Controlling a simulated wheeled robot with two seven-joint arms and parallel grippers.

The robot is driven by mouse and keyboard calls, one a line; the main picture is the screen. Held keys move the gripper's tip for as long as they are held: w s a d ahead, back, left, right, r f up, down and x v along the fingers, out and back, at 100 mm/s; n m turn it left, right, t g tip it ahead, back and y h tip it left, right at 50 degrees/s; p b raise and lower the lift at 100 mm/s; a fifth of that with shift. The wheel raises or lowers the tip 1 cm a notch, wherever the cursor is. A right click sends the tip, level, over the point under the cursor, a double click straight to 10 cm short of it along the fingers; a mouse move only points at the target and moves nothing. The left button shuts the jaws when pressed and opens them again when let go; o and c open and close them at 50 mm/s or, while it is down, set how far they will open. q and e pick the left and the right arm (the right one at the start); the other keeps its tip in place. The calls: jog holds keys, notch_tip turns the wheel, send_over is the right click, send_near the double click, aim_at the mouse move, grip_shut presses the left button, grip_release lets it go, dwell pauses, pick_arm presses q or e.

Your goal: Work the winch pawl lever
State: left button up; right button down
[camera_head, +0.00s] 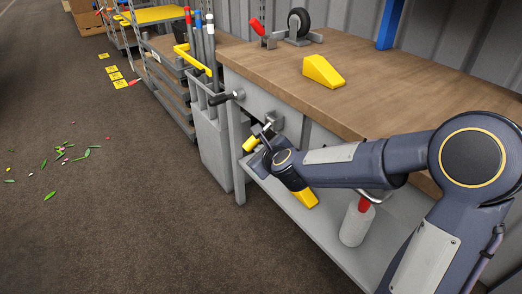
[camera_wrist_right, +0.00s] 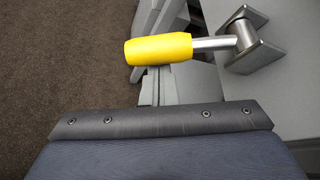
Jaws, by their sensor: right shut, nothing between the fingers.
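The lever has a yellow grip (camera_head: 251,143) on a short metal rod, which runs to a grey bracket (camera_head: 278,120) on the front of the workbench. In the right wrist view the yellow grip (camera_wrist_right: 158,49) lies nearly level, pointing left from its bracket (camera_wrist_right: 248,42). My right gripper (camera_head: 262,152) is shut and empty, close beside the yellow grip. In the right wrist view its fingertips (camera_wrist_right: 157,76) are just below the grip; I cannot tell whether they touch it. My left gripper is not in view.
A black-handled crank (camera_head: 226,97) sticks out of the bench front. The wooden benchtop (camera_head: 390,85) holds a yellow wedge (camera_head: 323,71) and a caster wheel (camera_head: 298,23). A red-topped grey bottle (camera_head: 357,222) stands on the lower shelf. The floor at left is mostly open, with scattered petals and leaves.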

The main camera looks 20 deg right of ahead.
jog(key=shift+a+r+y, duration=0.15)
jog(key=shift+r+y, duration=0.15)
jog(key=shift+s+a+r+m+g+y+p, duration=0.15)
jog(key=shift+a+r+m+y+p, duration=0.1)
jog(key=shift+r+m, duration=0.15)
jog(key=shift+a+r+m+g+y+p, duration=0.1)
jog(key=shift+r+m+g+y+p, duration=0.05)
jog(key=shift+r+m+y, duration=0.15)
notch_tip(320, 180, up, 6)
jog(key=m+g+y+p, duration=0.1)
jog(key=m+y+p, duration=0.3)
jog(key=p, duration=0.1)
jog(key=shift+a+p, duration=0.25)
jog(key=shift+p, duration=0.05)
jog(key=shift+r+g, duration=0.1)
jog(key=shift+g, duration=0.2)
